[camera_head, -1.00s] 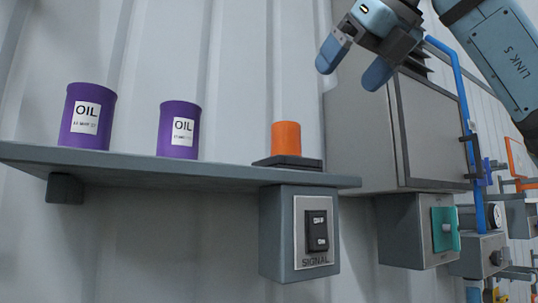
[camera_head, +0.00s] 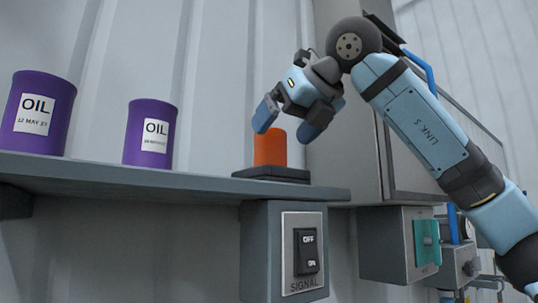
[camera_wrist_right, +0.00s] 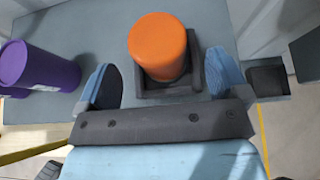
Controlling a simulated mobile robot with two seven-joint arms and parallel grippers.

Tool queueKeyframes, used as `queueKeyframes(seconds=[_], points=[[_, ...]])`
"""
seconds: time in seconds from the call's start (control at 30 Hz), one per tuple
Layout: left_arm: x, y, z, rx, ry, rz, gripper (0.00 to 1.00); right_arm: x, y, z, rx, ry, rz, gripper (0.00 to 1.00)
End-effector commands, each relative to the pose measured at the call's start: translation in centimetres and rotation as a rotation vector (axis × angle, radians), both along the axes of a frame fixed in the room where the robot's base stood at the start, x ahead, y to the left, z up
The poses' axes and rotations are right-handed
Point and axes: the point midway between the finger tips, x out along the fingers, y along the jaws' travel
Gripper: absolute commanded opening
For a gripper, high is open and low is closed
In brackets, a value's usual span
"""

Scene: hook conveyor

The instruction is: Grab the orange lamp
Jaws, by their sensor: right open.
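The orange lamp (camera_head: 270,148) is a short upright cylinder on a dark square base (camera_head: 271,174) at the right part of the grey shelf. In the right wrist view the lamp (camera_wrist_right: 158,46) shows from above, ahead of and between the spread fingers. My right gripper (camera_head: 289,117) is open and empty, just above and in front of the lamp in the head view, its fingertips around the height of the lamp's top. It also shows in the right wrist view (camera_wrist_right: 161,88). My left gripper is not in view.
Two purple oil cans stand left on the shelf (camera_head: 180,183): one far left (camera_head: 37,115), one nearer the lamp (camera_head: 150,133). A signal switch box (camera_head: 290,250) hangs below the shelf. A grey cabinet (camera_head: 345,150) stands right of the lamp.

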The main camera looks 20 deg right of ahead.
Motion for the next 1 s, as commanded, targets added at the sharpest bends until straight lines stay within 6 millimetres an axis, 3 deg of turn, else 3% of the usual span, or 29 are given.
queueKeyframes(seconds=[0.33,0.6,0.83,1.0], points=[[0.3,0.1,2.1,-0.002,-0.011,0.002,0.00,3.7,1.5,-1.8,0.000,0.002,0.001,0.93],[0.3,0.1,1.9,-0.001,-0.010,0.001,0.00,4.2,1.6,-2.2,0.000,0.000,0.000,0.93],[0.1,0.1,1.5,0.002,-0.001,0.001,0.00,4.2,1.6,-2.2,0.000,0.000,0.000,0.40],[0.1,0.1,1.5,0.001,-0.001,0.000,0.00,4.2,1.6,-2.2,0.000,0.000,0.000,0.37]])
